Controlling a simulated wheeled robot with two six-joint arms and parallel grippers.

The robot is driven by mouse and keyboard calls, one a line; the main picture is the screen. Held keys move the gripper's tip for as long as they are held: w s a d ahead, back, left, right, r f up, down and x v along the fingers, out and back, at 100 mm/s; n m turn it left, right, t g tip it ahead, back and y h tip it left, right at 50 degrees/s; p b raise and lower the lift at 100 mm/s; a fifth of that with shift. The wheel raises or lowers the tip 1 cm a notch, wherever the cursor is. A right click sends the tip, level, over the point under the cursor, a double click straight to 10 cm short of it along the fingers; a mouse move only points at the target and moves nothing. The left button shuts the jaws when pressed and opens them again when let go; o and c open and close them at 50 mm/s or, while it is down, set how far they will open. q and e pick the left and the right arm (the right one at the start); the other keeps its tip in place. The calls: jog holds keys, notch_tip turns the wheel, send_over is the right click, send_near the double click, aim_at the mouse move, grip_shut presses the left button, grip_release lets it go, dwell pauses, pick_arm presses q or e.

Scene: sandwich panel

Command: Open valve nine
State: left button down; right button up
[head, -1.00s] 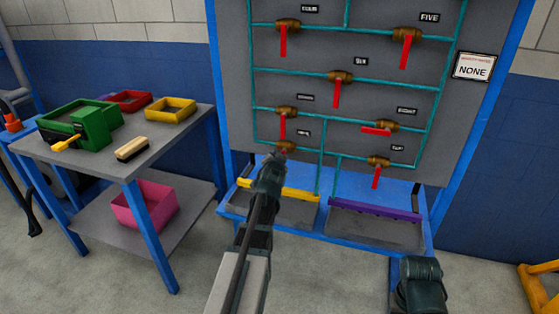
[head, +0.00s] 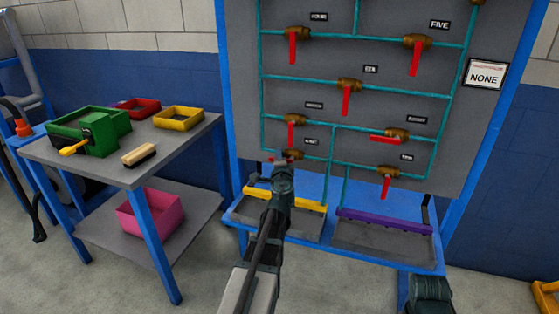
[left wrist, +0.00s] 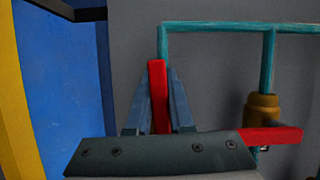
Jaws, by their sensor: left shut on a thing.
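Valve nine (head: 293,155) is the lowest brass valve on the left of the grey panel; its label is too blurred to read. Its red handle shows just left of the brass body in the head view and points left. My left gripper (head: 280,166) is at this handle. In the left wrist view, the gripper (left wrist: 158,105) is shut on the red handle (left wrist: 157,80), a finger on each side. The handle lies roughly along its teal pipe. The gripper hides the brass body in that view. Of my right arm, only a dark part shows at the bottom edge.
A neighbouring valve (left wrist: 262,106) with a red handle is close by. Other valves have hanging handles, but valve eight's (head: 385,139) lies sideways. Below are a yellow bar (head: 310,204) and a purple bar (head: 385,222). A table (head: 185,142) with bins stands left.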

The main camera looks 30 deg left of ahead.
pick_arm(q)
jog(key=shift+r+m, duration=0.15)
jog(key=shift+m, duration=0.35)
pick_arm(e)
jog(key=shift+f, duration=0.2)
pick_arm(q)
jog(key=c, duration=0.8)
grip_release()
jog(key=shift+s+d, duration=0.1)
jog(key=shift+d, duration=0.05)
